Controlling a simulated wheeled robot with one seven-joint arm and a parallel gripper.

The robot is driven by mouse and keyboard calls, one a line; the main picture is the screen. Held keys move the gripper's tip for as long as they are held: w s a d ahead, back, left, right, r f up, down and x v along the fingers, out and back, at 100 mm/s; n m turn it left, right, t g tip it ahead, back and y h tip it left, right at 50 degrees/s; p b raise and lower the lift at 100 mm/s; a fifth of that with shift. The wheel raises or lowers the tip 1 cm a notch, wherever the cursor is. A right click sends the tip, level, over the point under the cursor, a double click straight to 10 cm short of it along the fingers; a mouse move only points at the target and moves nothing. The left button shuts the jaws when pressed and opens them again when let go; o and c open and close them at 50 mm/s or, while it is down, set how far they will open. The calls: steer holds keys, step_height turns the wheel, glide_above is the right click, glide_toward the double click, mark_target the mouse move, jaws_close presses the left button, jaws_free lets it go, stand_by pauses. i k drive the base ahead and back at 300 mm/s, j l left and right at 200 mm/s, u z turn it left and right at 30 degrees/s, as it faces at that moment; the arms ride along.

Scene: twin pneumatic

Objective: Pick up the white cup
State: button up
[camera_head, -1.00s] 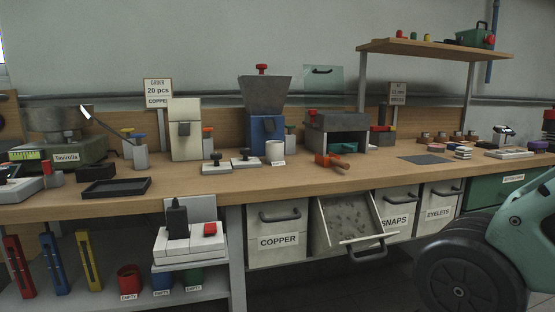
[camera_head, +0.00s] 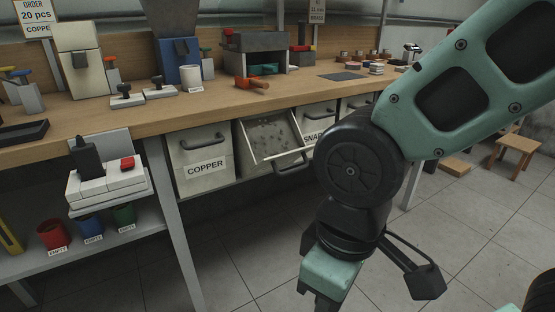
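The white cup (camera_head: 191,77) stands upright on the wooden workbench, in front of the blue machine with the grey hopper. A small label shows at its foot. My arm reaches in from the right, and its lower end, with a green block and a dark finger-like part, hangs in front of the bench over the floor. My gripper (camera_head: 325,300) is partly cut off by the bottom edge, well below and to the right of the cup. Its fingertips are not clear.
A tilted open bin (camera_head: 270,140) juts from under the bench next to the copper bin (camera_head: 204,160). An orange-handled tool (camera_head: 251,83) lies right of the cup. Two small black-knobbed stamps (camera_head: 125,97) stand left of it. Red, blue and green cups (camera_head: 54,235) sit on the lower shelf.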

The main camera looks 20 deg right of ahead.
mark_target(190, 75)
steer(key=i+j+u, duration=0.1)
steer(key=u, duration=0.4)
steer(key=i+u, duration=0.15)
steer(key=u, duration=0.3)
steer(key=i+u, duration=0.15)
steer(key=u, duration=0.35)
steer(key=i+j+u, duration=0.2)
steer(key=i+u, duration=0.25)
steer(key=i, duration=0.1)
